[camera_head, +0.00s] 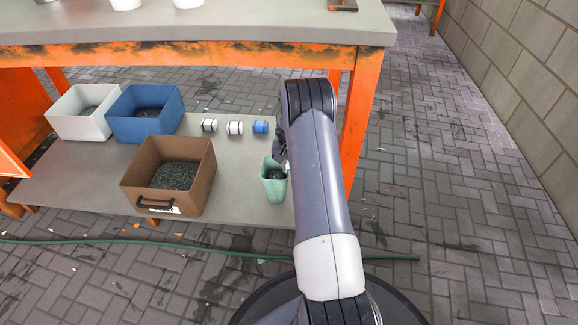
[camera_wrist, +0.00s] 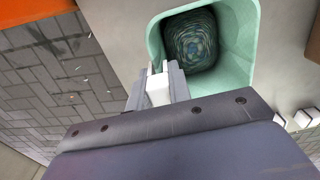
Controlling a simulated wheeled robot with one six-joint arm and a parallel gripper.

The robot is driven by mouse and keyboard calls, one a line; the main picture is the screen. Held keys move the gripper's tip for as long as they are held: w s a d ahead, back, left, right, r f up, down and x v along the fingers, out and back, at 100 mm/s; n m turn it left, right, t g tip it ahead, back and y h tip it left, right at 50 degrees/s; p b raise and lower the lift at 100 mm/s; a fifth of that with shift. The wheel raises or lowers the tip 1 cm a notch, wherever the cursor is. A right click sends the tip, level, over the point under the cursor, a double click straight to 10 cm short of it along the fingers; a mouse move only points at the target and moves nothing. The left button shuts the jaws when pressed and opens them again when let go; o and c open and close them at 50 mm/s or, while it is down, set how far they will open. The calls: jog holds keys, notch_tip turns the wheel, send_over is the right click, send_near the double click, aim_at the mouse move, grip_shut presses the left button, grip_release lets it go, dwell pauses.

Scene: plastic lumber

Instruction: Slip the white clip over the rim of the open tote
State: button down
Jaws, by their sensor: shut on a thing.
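My gripper (camera_wrist: 158,76) is shut on a small white clip (camera_wrist: 158,90), held between its two fingers. The clip is at the near left rim of an open pale green tote (camera_wrist: 238,72), which has dark contents. Whether the clip straddles the rim or is only beside it, I cannot tell. In the head view the green tote (camera_head: 274,187) stands upright near the right end of the low shelf. My gripper (camera_head: 281,152) is just above its rim there, mostly hidden by my arm.
A brown box (camera_head: 137,173) with a dark handle stands left of the green tote. White (camera_head: 65,124) and blue (camera_head: 127,130) bins are behind it. Small white and blue pieces (camera_head: 234,128) lie on the shelf (camera_head: 235,160). An orange table leg (camera_head: 361,110) is close to my arm.

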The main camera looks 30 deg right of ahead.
jog(key=c, duration=1.2)
grip_release()
jog(key=shift+c, duration=0.2)
jog(key=shift+r, duration=0.15)
notch_tip(320, 180, up, 7)
jog(key=p, duration=0.3)
jog(key=shift+r+p, duration=0.15)
jog(key=shift+p, duration=0.15)
